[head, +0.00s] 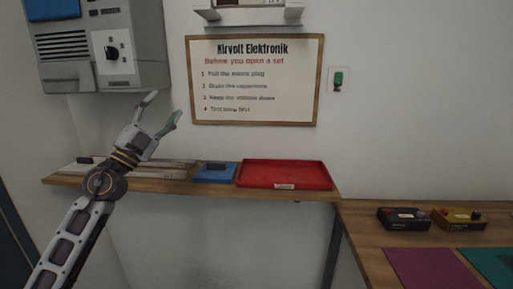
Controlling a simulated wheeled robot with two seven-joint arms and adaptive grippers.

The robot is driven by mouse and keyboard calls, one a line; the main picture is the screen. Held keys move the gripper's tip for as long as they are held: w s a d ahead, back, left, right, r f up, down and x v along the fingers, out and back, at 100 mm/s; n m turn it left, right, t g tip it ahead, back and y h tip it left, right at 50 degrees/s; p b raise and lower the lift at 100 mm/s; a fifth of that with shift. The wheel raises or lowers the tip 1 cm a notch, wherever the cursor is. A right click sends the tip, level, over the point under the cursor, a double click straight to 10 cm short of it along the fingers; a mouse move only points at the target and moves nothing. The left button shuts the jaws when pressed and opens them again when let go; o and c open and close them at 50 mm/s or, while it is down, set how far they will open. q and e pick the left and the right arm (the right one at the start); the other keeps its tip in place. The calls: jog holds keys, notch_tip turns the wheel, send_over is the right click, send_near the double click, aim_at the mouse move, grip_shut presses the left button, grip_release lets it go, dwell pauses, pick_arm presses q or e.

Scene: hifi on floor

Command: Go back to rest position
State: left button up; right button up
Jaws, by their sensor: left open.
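My left arm comes in from the lower left. My left gripper (163,111) is raised above the left part of the wooden shelf, in front of the white wall. Its two fingers are spread apart, with nothing between them. The gripper points up and to the right, and it lies below the grey cabinet in the picture. My right gripper is not in view.
A wooden shelf (313,195) holds a red tray (285,174), a blue item (214,173) and pale flat items. A grey cabinet (135,70) hangs upper left. A lower bench (365,235) carries a black box (403,219), a yellow box (458,219) and mats.

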pick_arm(q)
jog(key=s+a+f+n+g+y, duration=0.2)
jog(key=f+n+y, duration=0.45)
jog(key=f, duration=0.55)
jog(key=s+a+f+n+g+y, duration=0.25)
jog(key=f+n+y, duration=0.4)
jog(key=f, duration=0.45)
jog(key=s+a+f+n+g+y, duration=0.1)
jog(key=a+f+n+g+y, duration=0.15)
jog(key=f+n+y, duration=0.7)
jog(key=s+d+f+m+g+h, duration=0.2)
jog(key=s+d+f+g+h, duration=0.15)
jog(key=s+f, duration=0.55)
jog(key=s+d+f+m+g+h, duration=0.1)
jog(key=s+d+f+g+h, duration=0.25)
jog(key=s+f, duration=0.5)
jog(key=s+d+f+m+g+h, duration=0.25)
jog(key=s+f+g, duration=0.25)
jog(key=s+f, duration=0.35)
notch_tip(320, 180, down, 34)
jog(key=s, duration=0.2)
jog(key=s+a+f+g, duration=0.1)
jog(key=s+a+f, duration=0.2)
jog(key=s+f, duration=0.6)
jog(key=s+a+f+g, duration=0.1)
jog(key=s+a+f, duration=0.2)
jog(key=s+f, duration=0.6)
jog(key=s, duration=0.3)
jog(key=shift+s+f+y, duration=0.3)
jog(key=shift+s+f, duration=0.1)
